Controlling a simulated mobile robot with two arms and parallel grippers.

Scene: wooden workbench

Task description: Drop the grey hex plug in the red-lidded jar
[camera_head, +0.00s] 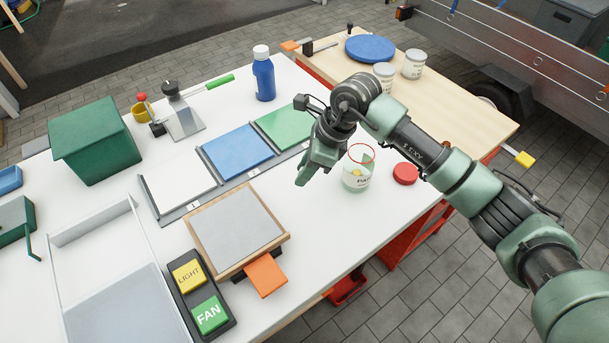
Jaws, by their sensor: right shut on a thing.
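My left gripper is not in view.
White, blue (237,152) and green mats lie in a row left of the gripper. A wood-framed grey board (238,228), button box (203,295), green bin (97,142) and blue bottle (264,76) stand around. Two white-labelled jars (413,64) stand behind my right arm.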

